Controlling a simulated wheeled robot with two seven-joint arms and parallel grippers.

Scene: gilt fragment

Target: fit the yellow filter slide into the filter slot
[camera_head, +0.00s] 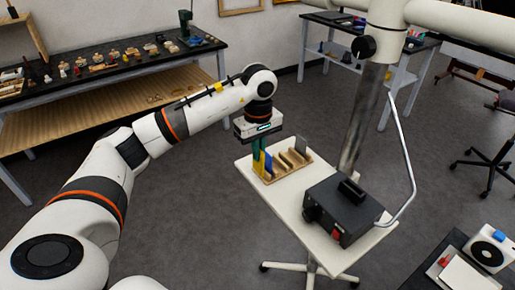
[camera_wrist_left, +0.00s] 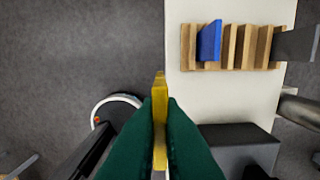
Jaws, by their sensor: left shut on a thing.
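My left gripper (camera_head: 259,158) is shut on the yellow filter slide (camera_wrist_left: 160,115), which stands between its green fingers in the left wrist view. In the head view the gripper hangs at the left end of the wooden rack (camera_head: 284,174); the wrist view shows the slide apart from the rack (camera_wrist_left: 245,66). A blue slide (camera_wrist_left: 209,40) and a grey slide (camera_wrist_left: 298,43) stand in the rack. A black box (camera_head: 332,211) with a raised block on top sits on the same white table. I cannot make out the filter slot. My right gripper is not in view.
The white table (camera_head: 310,240) is small and stands on a wheeled base. A dark bench (camera_head: 100,68) with many small items stands at the back left.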

